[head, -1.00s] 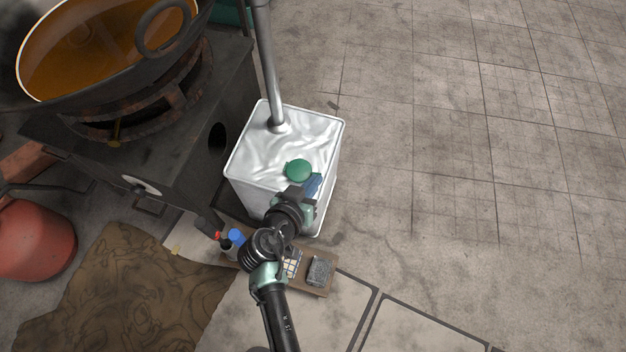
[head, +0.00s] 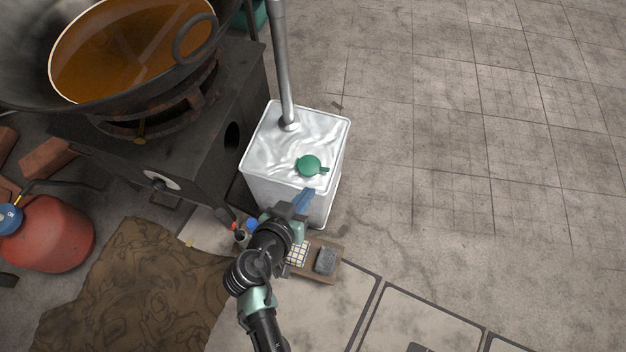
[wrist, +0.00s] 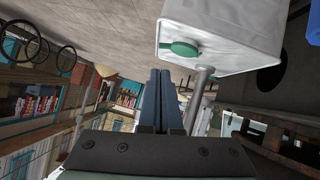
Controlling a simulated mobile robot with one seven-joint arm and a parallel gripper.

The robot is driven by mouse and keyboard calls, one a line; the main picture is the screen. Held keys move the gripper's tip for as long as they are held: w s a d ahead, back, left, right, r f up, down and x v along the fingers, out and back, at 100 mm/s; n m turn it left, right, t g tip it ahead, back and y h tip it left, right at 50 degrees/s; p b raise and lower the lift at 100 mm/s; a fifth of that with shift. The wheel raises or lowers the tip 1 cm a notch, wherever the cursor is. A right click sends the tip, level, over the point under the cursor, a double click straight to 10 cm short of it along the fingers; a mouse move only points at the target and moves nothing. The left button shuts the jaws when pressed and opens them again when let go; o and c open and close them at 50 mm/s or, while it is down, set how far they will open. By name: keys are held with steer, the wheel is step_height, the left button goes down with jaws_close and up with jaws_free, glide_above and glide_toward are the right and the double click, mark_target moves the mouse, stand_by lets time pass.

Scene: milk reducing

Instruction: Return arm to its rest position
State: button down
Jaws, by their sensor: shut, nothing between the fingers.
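My gripper (head: 305,200) is at the near side of the silvery square canister (head: 275,150), in front of its lower edge in the head view. Its blue fingers (wrist: 160,100) are together with nothing between them in the wrist view. A round green cap (head: 309,166) with a small tab sits on the canister top, apart from my fingers. The canister also shows in the wrist view (wrist: 235,25), with the green cap (wrist: 180,49) on it. My arm covers part of the small board on the floor.
A brown board (head: 318,273) with a grid piece and a grey block lies under my arm. A large pan (head: 70,100) of orange-brown liquid sits on a dark stove (head: 195,140) at left. A red gas cylinder (head: 55,235) stands lower left. The tiled floor at right is clear.

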steer(key=shift+p+v, duration=0.4)
steer(key=shift+v, duration=1.6)
